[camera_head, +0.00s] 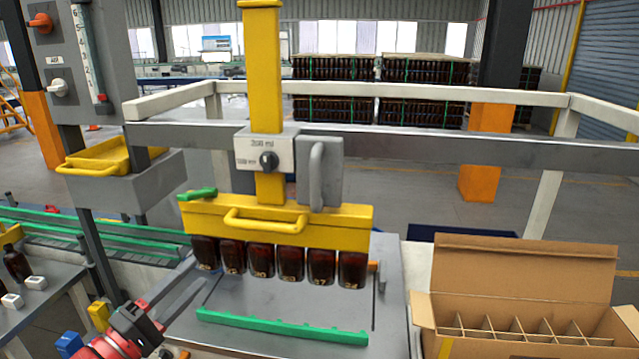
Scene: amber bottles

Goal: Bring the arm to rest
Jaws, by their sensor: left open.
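My left gripper (150,313) is low at the left of the head view, in front of the grey table (290,300). It is open, and I see nothing between its fingers. It is apart from the bottles. Several amber bottles (290,264) hang in a row under the yellow lifting head (310,219), above the table. My right gripper is not in view.
An open cardboard box (525,265) with dividers stands at the right. A green notched bar (282,326) lies along the table's front. A yellow column (264,80) and grey rail (440,150) stand behind. A conveyor (90,235) runs at the left.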

